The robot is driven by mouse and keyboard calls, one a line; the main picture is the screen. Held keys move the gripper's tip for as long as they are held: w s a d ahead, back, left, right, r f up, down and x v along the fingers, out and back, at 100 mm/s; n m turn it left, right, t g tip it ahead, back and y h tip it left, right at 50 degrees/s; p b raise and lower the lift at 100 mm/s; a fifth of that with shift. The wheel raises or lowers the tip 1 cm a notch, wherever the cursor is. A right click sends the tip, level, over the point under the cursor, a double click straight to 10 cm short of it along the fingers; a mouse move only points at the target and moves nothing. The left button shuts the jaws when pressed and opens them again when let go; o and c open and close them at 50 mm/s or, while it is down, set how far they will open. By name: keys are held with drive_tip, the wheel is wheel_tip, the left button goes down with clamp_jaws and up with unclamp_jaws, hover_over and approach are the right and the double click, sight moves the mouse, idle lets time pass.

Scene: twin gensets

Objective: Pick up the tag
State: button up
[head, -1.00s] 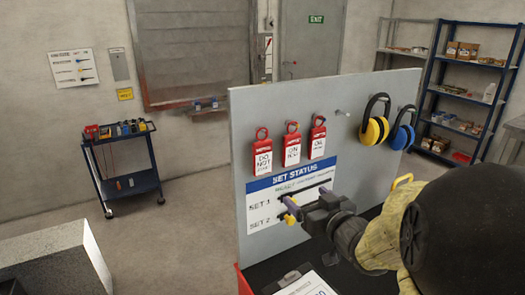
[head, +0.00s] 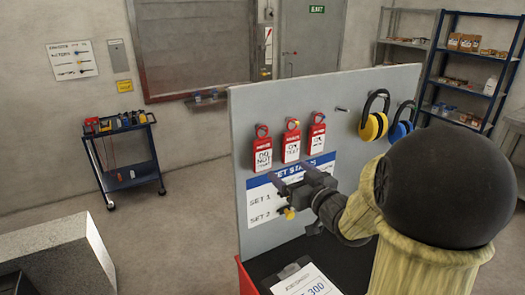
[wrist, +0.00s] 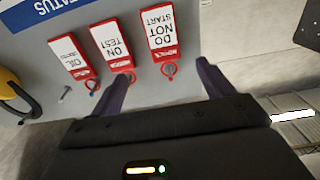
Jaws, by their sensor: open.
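Three red tags with white labels hang in a row on the grey panel. The left one reads DO NOT START (head: 263,157), the middle one ON TEST (head: 291,146), and the right one (head: 316,139) has small lettering in the head view. The wrist view shows them turned over, with DO NOT START (wrist: 160,32), ON TEST (wrist: 110,46) and an OIL tag (wrist: 75,57). My gripper (head: 292,173) is open and empty, just below the tags in the head view. In the wrist view its fingers (wrist: 161,74) stand either side of the DO NOT START tag's ring end, apart from it.
A SET STATUS board (head: 262,203) is on the panel under the tags, partly behind my gripper. Yellow ear defenders (head: 374,122) and a blue pair (head: 401,128) hang to the right. A clipboard (head: 306,281) lies below. A tool cart (head: 131,178) stands far left.

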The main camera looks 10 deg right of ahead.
drive_tip(key=p, duration=0.2)
approach(264, 152)
drive_tip(key=w, duration=0.3)
drive_tip(key=shift+a, duration=0.3)
drive_tip(key=shift+w+a+r+p, duration=0.2)
drive_tip(key=shift+w+p, duration=0.3)
drive_tip(key=shift+p, duration=0.15)
drive_tip(key=p+x, duration=0.2)
drive_tip(key=x, duration=0.1)
drive_tip(key=shift+w+a, duration=0.15)
drive_tip(key=shift+a, duration=0.1)
drive_tip(key=shift+w+f, duration=0.15)
drive_tip(key=shift+w, duration=0.3)
drive_tip(key=shift+c, duration=0.4)
